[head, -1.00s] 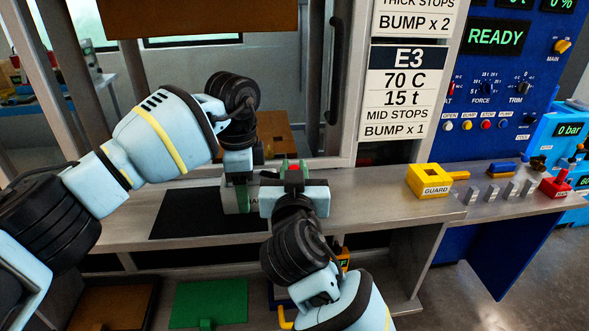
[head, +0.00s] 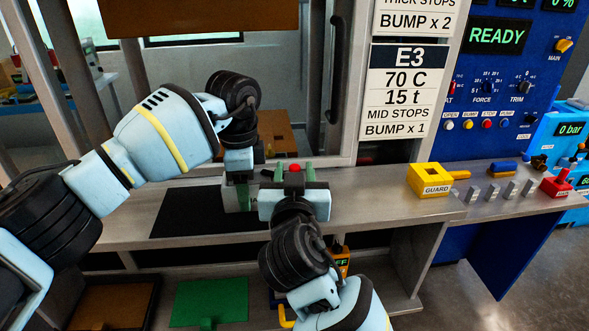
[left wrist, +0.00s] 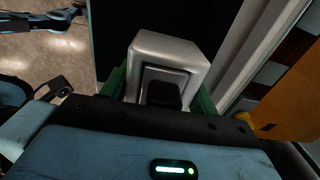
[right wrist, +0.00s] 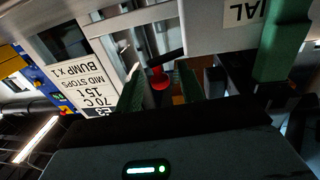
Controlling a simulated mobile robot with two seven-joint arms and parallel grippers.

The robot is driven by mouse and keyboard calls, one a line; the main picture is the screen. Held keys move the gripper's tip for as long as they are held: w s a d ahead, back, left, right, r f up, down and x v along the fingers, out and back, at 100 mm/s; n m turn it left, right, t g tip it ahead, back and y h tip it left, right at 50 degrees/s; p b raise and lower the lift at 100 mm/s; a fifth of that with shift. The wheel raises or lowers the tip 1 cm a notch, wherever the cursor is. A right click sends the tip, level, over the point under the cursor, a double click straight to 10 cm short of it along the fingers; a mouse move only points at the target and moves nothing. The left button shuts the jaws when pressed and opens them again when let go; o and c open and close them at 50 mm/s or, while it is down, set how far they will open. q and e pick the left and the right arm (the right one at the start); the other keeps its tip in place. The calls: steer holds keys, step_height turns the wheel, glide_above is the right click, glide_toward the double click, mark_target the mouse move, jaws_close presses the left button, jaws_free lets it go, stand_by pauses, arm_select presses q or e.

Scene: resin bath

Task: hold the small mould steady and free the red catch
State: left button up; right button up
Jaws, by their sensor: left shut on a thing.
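The small mould is a silver-grey block (head: 231,198) on the bench, partly hidden in the head view by my grippers. My left gripper (head: 240,190) is shut on it from above, with green fingers on two sides. The left wrist view shows the block (left wrist: 168,52) between those fingers. The red catch (head: 294,167) shows just beyond my right gripper (head: 294,180). The right wrist view shows the catch (right wrist: 158,78) as a red knob between the spread green fingers, with a gap on either side. My right gripper is open and empty.
A black mat (head: 190,218) lies on the bench at left. A yellow guard block (head: 429,179), several grey blocks (head: 492,192) and a red-handled part (head: 557,186) stand to the right. A green plate (head: 210,302) lies on the lower shelf.

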steer(key=s, duration=0.6)
steer(key=shift+s, duration=0.25)
steer(key=shift+a+r, duration=0.1)
steer(key=s+d+m+g+y, duration=0.1)
steer(key=s+d+m+y, duration=0.15)
steer(key=m, duration=1.35)
steer(key=s+d+m+y, duration=0.15)
steer(key=m+y, duration=0.25)
steer(key=m, duration=1.2)
steer(key=shift+d+r+x, duration=0.1)
steer(key=shift+r+x, duration=0.05)
steer(key=shift+x, duration=2.9)
steer(key=shift+d+r+x, duration=0.1)
steer(key=shift+x, duration=2.95)
